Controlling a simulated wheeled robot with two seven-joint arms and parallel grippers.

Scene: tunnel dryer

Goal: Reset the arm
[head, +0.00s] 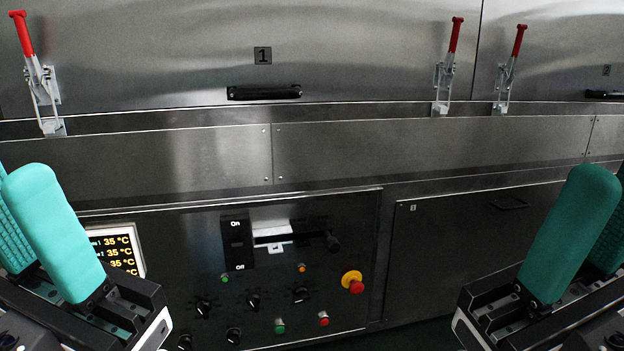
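My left gripper (12,185) is at the lower left of the head view. Its near teal finger points up, and part of the ridged far finger shows behind it at the picture edge. The two fingers look apart with nothing between them. My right gripper (612,185) is at the lower right, also pointing up. Its second finger is partly cut off by the picture edge, and no object shows between the fingers. Both grippers appear in front of the steel dryer (340,150), with no visible contact.
Red-handled toggle clamps stand at the left (42,85), centre right (446,70) and right (508,70). Cover 1 has a black handle (264,92). A control panel (350,230) carries knobs, an On/Off switch (238,242), an emergency stop (353,282) and a display (118,250) reading 35 °C.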

